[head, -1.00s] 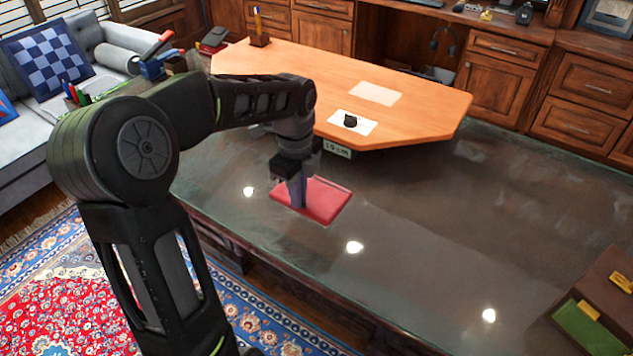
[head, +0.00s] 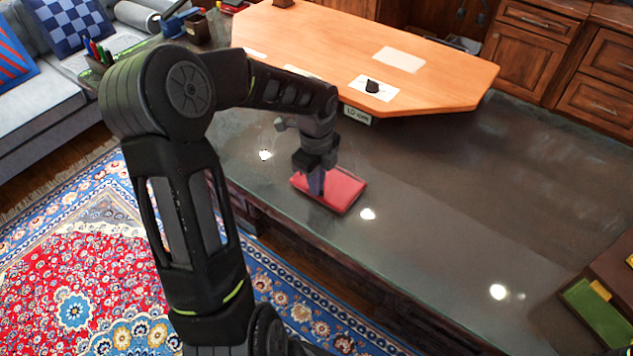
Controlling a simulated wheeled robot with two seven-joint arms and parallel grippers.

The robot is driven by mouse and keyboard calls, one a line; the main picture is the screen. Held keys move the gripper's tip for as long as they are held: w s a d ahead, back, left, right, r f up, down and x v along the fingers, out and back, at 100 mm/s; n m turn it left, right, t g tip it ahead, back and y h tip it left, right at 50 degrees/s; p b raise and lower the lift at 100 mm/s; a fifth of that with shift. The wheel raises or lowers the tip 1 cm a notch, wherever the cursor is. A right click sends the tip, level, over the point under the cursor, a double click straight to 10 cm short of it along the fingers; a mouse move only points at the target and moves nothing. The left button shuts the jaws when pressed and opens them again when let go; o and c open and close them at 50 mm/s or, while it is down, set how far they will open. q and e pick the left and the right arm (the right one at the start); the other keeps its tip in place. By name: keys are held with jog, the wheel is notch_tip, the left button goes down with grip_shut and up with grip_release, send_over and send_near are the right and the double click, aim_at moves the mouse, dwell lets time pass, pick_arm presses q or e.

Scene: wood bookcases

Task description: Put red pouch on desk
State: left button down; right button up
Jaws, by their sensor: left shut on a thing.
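The red pouch (head: 343,188) is flat and rectangular. It is at the dark, glossy desk top (head: 440,215), near the desk's front edge. I cannot tell whether it rests on the surface or is just above it. My left gripper (head: 316,186) points down and is shut on the left part of the pouch, and its fingers hide a bit of it. My right gripper is not in view.
A raised wooden board (head: 440,75) with white sheets and a small black object (head: 372,86) stands behind the pouch. A green tray (head: 597,312) is at the right. The desk between them is clear.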

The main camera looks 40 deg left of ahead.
pick_arm(q)
jog(key=c, duration=2)
grip_release()
jog(key=shift+f, duration=0.1)
jog(key=o, duration=0.4)
notch_tip(320, 180, up, 12)
jog(key=shift+r, duration=0.2)
